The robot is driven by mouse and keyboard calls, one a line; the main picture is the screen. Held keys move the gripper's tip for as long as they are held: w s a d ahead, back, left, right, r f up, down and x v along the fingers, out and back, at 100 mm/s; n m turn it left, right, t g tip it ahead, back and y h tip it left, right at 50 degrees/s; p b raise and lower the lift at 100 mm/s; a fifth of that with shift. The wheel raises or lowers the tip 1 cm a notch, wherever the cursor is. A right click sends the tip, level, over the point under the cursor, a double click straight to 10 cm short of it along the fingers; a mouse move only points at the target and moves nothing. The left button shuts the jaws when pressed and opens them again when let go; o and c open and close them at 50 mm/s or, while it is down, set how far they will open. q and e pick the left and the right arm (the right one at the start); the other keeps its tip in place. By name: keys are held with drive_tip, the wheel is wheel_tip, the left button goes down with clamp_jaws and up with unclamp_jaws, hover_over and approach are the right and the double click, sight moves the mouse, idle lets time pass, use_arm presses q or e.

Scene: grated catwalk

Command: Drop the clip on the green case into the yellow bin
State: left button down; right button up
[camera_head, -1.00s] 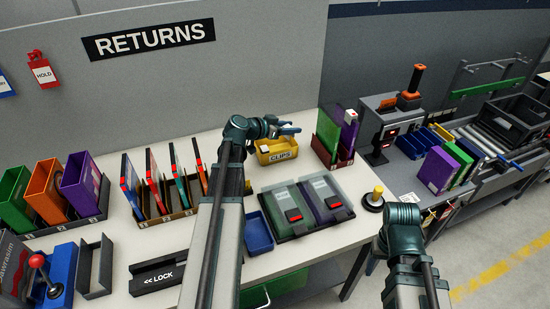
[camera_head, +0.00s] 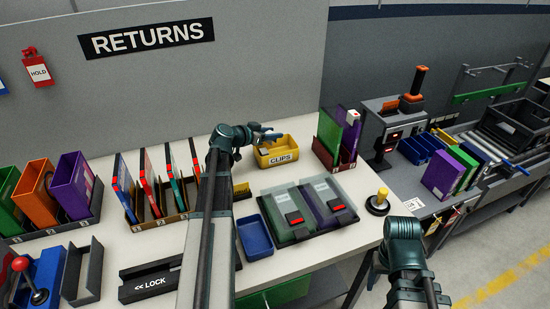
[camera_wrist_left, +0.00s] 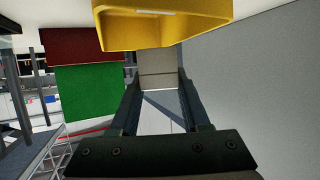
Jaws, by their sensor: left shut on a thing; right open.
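The yellow bin (camera_head: 283,157), labelled CLIPS, stands at the back of the white table. My left gripper (camera_head: 268,134) is at the bin's rear left edge. In the left wrist view the yellow bin (camera_wrist_left: 165,35) fills the top, just beyond my left fingertips. The fingers there are shut on a greyish piece (camera_wrist_left: 158,66); I cannot tell its full shape. A green case (camera_head: 284,218) lies on the table with a black and red piece (camera_head: 294,217) on it. My right arm shows at lower right, but its gripper fingertips do not.
A purple case (camera_head: 325,205) lies beside the green one. A blue tray (camera_head: 255,237) is left of them. A dark red holder (camera_head: 325,153) with upright cases stands right of the bin. A yellow-knobbed black piece (camera_head: 378,203) stands near the table's right edge.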

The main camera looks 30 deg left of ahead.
use_arm(q)
drive_tip(key=shift+f+b, duration=1)
drive_tip(key=shift+f, duration=0.5)
use_arm(e)
wheel_tip(320, 180, down, 3)
drive_tip(key=shift+r, duration=0.1)
use_arm(q)
drive_tip(key=shift+r, duration=0.1)
drive_tip(key=shift+c, duration=1.5)
unclamp_jaws()
